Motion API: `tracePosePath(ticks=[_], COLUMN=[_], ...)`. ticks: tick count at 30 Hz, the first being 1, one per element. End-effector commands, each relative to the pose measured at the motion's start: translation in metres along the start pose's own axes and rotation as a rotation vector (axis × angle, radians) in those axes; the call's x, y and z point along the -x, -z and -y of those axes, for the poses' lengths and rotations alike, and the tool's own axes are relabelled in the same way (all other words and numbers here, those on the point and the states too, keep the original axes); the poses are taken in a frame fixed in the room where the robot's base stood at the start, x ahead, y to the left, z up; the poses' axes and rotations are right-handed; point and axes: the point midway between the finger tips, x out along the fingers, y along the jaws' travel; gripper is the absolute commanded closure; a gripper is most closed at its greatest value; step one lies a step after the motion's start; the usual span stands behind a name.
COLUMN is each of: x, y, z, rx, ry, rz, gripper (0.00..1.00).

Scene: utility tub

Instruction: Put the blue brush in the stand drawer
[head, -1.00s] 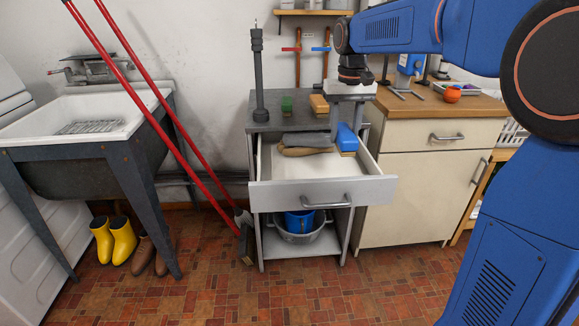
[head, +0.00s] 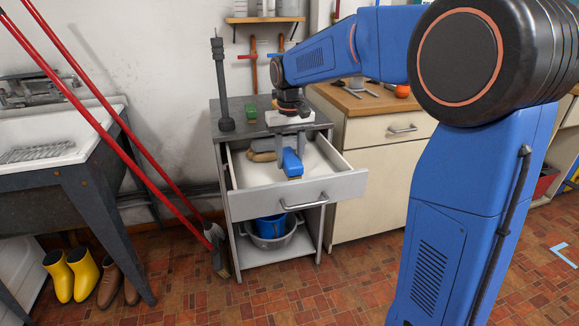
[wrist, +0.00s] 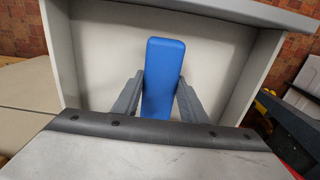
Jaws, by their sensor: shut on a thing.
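The blue brush (head: 292,163) is in my gripper (head: 293,158), whose fingers close on its two sides. In the wrist view the blue brush (wrist: 164,75) shows its blue back between the two fingers of my gripper (wrist: 160,98), with the drawer floor (wrist: 110,62) behind it. The stand drawer (head: 320,189) is pulled open. The brush is within the drawer's outline in both views. I cannot tell whether it touches the floor. The underside of the brush is mostly hidden.
A tan-and-grey brush (head: 262,153) lies at the back left of the drawer. Red-handled tools (head: 130,140) lean at the left. The drawer's front right is clear.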

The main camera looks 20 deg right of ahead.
Motion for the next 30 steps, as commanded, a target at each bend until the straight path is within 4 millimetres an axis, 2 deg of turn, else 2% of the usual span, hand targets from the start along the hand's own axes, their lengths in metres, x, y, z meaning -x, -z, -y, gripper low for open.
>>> tracePosePath(ticks=[6, 17, 18, 20, 30], x=[-0.027, -0.031, -0.032, -0.031, -0.03], y=[-0.001, 0.0, 0.0, 0.0, 0.0], z=[0.0, 0.0, 0.0, 0.0, 0.0], rx=[0.0, 0.0, 0.0, 0.0, 0.0], ry=[0.0, 0.0, 0.0, 0.0, 0.0], rz=[0.002, 0.001, 0.001, 0.001, 0.001], gripper=[0.86, 0.86, 0.59, 0.45, 0.43])
